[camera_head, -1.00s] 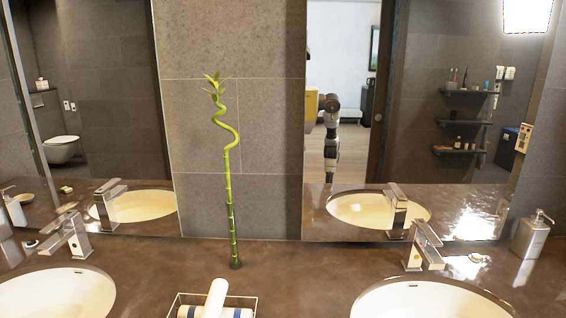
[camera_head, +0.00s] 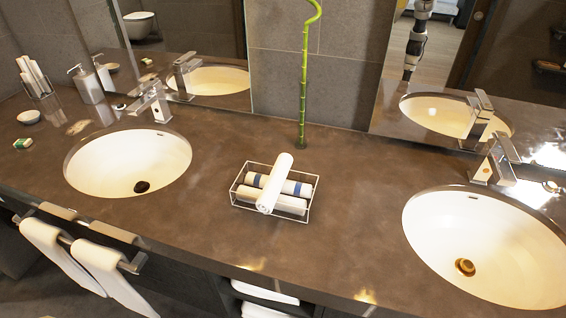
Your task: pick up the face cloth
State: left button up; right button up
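A rolled white cloth (camera_head: 275,182), which looks like the face cloth, lies diagonally on top of other rolls in a wire basket (camera_head: 232,194) on the brown counter between the two sinks. Beneath it lie white rolls, one with blue bands (camera_head: 297,188). The top roll's near end reaches toward the basket's front edge. Neither of my grippers is in view.
White sinks lie left (camera_head: 115,165) and right (camera_head: 480,240), each with a chrome faucet behind. A bamboo stalk (camera_head: 303,95) rises behind the basket. White towels (camera_head: 100,262) hang at the front left. The counter around the basket is mostly clear.

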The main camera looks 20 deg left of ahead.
aim_at(266, 203)
jog(key=j+z, duration=0.3)
jog(key=k+j+z, duration=0.1)
jog(key=j+z, duration=0.2)
jog(key=j, duration=0.2)
jog(key=k+j+z, duration=0.15)
jog(key=j+z, duration=0.15)
jog(key=k+j+z, duration=0.15)
jog(key=j+z, duration=0.15)
jog(key=j, duration=0.15)
